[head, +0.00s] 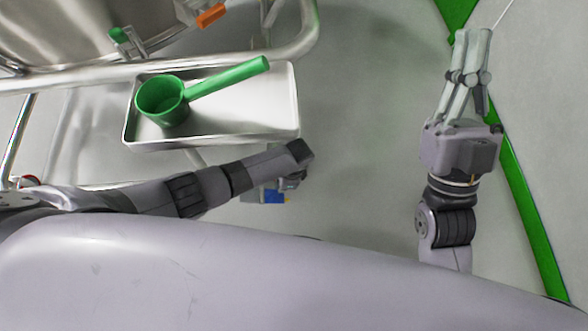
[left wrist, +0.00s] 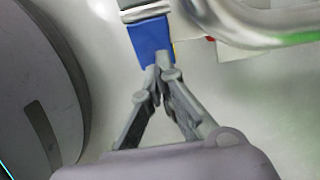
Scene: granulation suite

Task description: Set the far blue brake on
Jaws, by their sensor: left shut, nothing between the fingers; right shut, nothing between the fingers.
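A blue brake pedal (head: 273,196) shows low in the head view, just below the end of my left arm and partly covered by it. In the left wrist view the blue pedal (left wrist: 150,38) hangs from a metal fitting at the top. My left gripper (left wrist: 160,72) is shut and empty, its fingertips at the pedal's lower edge; whether they touch it I cannot tell. My right gripper (head: 472,38) is shut and empty over the floor at the right, far from the pedal. Only one blue pedal is visible, so I cannot tell which brake it is.
A steel tray (head: 240,117) with a green scoop (head: 163,101) sits on the metal cart frame (head: 309,30) above my left arm. An orange handle (head: 211,15) is at the top. A curved metal tube (left wrist: 250,28) runs right of the pedal. The grey floor between my arms is clear.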

